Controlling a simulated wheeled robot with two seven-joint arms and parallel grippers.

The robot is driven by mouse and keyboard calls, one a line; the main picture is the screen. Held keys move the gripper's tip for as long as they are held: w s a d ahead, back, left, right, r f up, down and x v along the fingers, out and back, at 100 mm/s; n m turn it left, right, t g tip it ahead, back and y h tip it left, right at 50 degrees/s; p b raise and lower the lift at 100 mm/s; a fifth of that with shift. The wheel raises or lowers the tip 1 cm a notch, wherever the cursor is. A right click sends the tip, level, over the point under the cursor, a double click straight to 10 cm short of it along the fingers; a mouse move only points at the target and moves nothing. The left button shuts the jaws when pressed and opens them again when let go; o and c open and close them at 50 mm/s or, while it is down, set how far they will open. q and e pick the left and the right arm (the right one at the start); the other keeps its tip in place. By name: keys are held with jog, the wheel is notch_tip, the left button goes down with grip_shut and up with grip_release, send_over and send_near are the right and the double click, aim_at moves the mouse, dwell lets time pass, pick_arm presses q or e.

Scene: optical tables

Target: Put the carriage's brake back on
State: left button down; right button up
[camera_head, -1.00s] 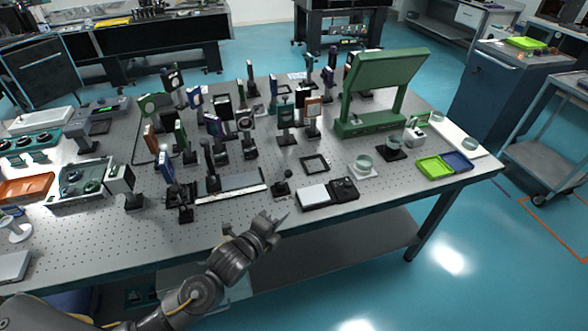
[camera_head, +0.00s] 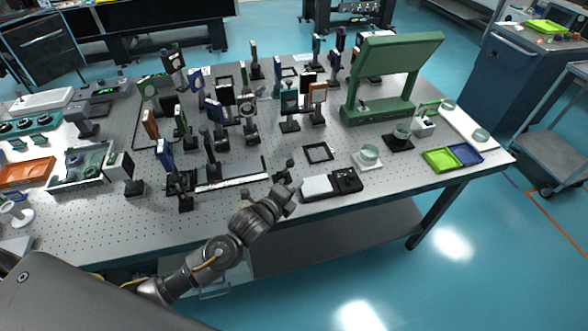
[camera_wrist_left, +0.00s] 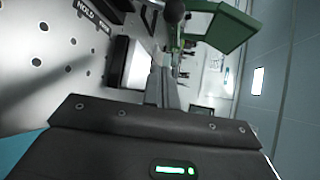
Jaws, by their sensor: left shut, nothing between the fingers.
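A long rail (camera_head: 232,181) lies near the front edge of the table, with a post-mounted piece (camera_head: 211,160) standing at it; I cannot tell surely that this is the carriage. A small dark lever with a ball knob (camera_head: 289,163) stands just right of the rail's end. In the left wrist view a dark ball knob (camera_wrist_left: 173,10) shows at the top edge, beyond the fingertips. A black label reading HOLD (camera_wrist_left: 87,11) lies to its left. My left gripper (camera_head: 289,187) is shut and empty, just in front of the lever. Contact cannot be told. My right gripper is out of view.
A box with a white pad (camera_head: 317,187) and a black unit (camera_head: 346,180) sit right of my left gripper. A flat black frame (camera_head: 318,152) lies behind. Several mounted optics crowd the table behind the rail. A green stand (camera_head: 378,113) rises at the back right.

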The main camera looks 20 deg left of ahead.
aim_at(306, 184)
pick_arm(q)
jog(key=p+x, duration=0.1)
jog(key=x, duration=0.4)
jog(key=shift+w+d, duration=0.15)
jog(key=shift+w, duration=0.1)
jog(key=a+p, duration=0.2)
jog(key=a, duration=0.1)
jog(key=shift+r, duration=0.4)
jog(key=shift+a, duration=0.5)
jog(key=shift+w, duration=0.1)
